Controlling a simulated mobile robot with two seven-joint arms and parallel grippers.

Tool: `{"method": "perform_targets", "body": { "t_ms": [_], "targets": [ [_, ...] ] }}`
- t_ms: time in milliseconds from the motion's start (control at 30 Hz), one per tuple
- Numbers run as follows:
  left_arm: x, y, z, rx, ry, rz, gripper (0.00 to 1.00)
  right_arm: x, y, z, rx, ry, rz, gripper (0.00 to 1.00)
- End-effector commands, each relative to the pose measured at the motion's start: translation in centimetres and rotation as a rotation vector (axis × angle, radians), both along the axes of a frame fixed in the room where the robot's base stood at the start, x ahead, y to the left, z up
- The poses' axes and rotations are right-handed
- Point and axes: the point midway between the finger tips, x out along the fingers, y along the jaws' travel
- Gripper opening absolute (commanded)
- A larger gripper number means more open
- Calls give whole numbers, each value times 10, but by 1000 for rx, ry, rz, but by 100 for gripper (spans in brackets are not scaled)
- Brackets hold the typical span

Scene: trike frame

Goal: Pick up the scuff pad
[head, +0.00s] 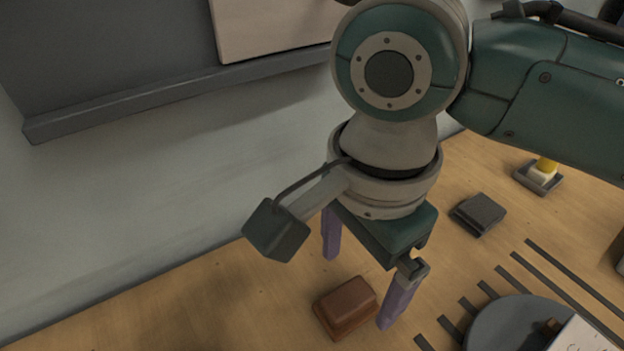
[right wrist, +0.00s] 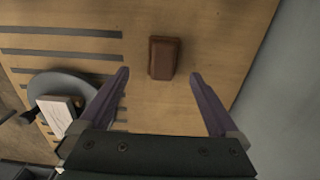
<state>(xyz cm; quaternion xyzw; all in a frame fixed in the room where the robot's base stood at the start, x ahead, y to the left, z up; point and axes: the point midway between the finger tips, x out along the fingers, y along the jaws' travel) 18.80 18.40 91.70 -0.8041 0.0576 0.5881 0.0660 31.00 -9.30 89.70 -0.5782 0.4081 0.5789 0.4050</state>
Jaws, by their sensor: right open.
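The scuff pad appears to be the reddish-brown block (head: 346,307) lying flat on the wooden tabletop; it also shows in the right wrist view (right wrist: 164,57). My right gripper (head: 358,292) points down with its two purple fingers spread apart. In the right wrist view the open gripper (right wrist: 160,74) has the block ahead of its fingertips, roughly centred between them. Nothing is between the fingers, and neither finger visibly touches the block. My left gripper is not in view.
A dark grey block (head: 478,214) and a small tray with a yellow-topped item (head: 541,174) lie at the right. Dark strips and a grey disc (head: 497,322) bearing a white card (head: 584,337) are at the lower right. A pale wall (head: 170,210) borders the table behind.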

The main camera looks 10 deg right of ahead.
Motion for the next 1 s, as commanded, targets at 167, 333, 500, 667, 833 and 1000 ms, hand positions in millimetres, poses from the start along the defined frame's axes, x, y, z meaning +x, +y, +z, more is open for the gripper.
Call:
{"method": "perform_targets", "body": {
  "t_ms": [167, 333, 500, 667, 833, 1000],
  "targets": [
    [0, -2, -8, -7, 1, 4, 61, 1, 1, -19, -1, 0, 1, 98],
    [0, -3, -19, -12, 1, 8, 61, 2, 2, -47, 0, -1, 2, 98],
    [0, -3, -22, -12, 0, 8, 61, 2, 2, -59, 2, -2, 3, 98],
    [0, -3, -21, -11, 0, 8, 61, 2, 3, -58, 2, -3, 3, 98],
    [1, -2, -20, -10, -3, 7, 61, 2, 3, -58, 2, -3, 3, 83],
    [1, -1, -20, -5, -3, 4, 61, 2, 3, -58, 2, -3, 3, 64]
  ]
}}
